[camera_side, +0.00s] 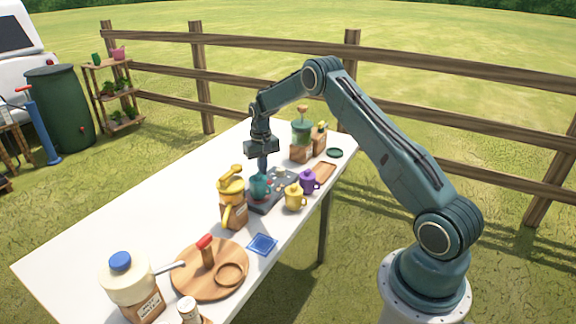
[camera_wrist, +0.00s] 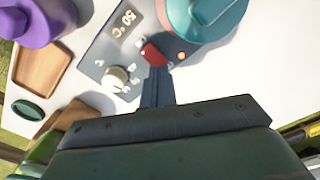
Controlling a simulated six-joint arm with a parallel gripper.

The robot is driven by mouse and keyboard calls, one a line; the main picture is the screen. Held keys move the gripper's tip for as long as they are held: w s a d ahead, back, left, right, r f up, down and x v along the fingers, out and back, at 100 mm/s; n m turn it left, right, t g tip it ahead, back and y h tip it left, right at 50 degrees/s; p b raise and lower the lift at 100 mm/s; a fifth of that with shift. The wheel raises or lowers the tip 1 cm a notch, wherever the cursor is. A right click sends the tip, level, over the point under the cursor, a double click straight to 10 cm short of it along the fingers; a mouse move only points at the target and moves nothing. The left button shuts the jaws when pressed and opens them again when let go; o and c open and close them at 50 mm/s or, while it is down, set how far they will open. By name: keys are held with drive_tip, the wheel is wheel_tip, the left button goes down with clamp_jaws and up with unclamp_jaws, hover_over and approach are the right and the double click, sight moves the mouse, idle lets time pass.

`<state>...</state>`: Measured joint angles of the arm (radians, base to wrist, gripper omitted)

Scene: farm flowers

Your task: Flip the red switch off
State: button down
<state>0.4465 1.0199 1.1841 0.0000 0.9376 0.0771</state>
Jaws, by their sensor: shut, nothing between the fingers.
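The red switch (camera_wrist: 153,54) sits on the grey control panel (camera_wrist: 97,57) in the wrist view, beside a small glowing orange light (camera_wrist: 181,55). My gripper (camera_wrist: 155,72) is shut and empty, its fingertips right at the switch's near edge; I cannot tell whether they touch it. In the side view my gripper (camera_side: 263,170) points down over the dark device (camera_side: 270,204), behind the teal pot (camera_side: 259,188). The switch is hidden there. The teal pot (camera_wrist: 205,14) also shows in the wrist view, close to the switch.
The panel has a lit temperature display (camera_wrist: 122,20) and a cream knob (camera_wrist: 116,78). The table's back left (camera_side: 150,190) is clear.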

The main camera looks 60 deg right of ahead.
drive_tip(key=shift+f, duration=1.05)
idle(1.3)
drive_tip(key=shift+r, duration=3.55)
